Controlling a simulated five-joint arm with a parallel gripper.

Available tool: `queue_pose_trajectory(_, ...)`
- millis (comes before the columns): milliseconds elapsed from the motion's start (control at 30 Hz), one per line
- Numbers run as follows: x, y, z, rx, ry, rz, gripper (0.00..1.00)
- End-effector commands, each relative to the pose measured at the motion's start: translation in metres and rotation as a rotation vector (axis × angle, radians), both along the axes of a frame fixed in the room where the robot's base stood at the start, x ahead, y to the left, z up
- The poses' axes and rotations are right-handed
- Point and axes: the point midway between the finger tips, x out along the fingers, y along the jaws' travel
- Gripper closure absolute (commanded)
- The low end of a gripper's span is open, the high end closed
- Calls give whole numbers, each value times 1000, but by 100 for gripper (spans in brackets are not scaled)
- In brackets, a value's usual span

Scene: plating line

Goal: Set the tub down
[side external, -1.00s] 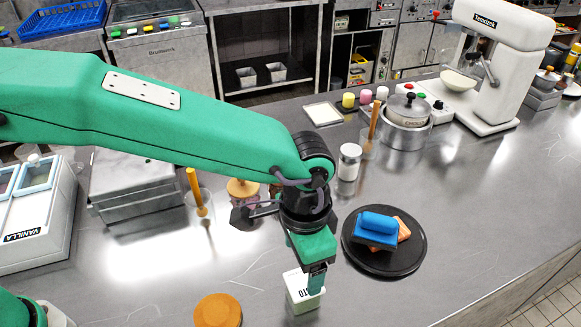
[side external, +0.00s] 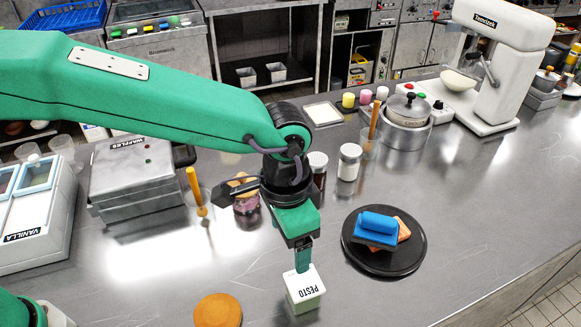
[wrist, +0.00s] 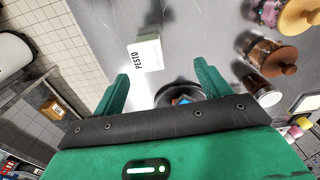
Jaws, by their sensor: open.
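The tub, a small white and pale green box lettered "PESTO" (side external: 305,292), stands upright on the steel counter in the side view. It also shows in the wrist view as the pesto tub (wrist: 147,54), beyond the fingertips. My gripper (side external: 303,262) is just above and behind the tub in the side view. In the wrist view my gripper (wrist: 160,82) has its two green fingers wide apart with nothing between them. The tub lies outside the fingers, apart from them.
A black plate (side external: 353,258) with toast and a blue block is right of the tub. An orange-brown round lid (side external: 217,311) lies to the left. Jars (side external: 349,165) and a waffle iron (side external: 132,180) stand behind. The counter right of the plate is clear.

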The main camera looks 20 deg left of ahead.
Motion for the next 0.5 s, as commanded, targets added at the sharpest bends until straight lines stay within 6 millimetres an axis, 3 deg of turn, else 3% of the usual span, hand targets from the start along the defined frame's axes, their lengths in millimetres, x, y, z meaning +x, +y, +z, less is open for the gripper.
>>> queue_pose_trajectory(267, 19, 80, 49, -58, -63, 133, 24)
queue_pose_trajectory(500, 16, 156, 83, -101, -129, 257, 24)
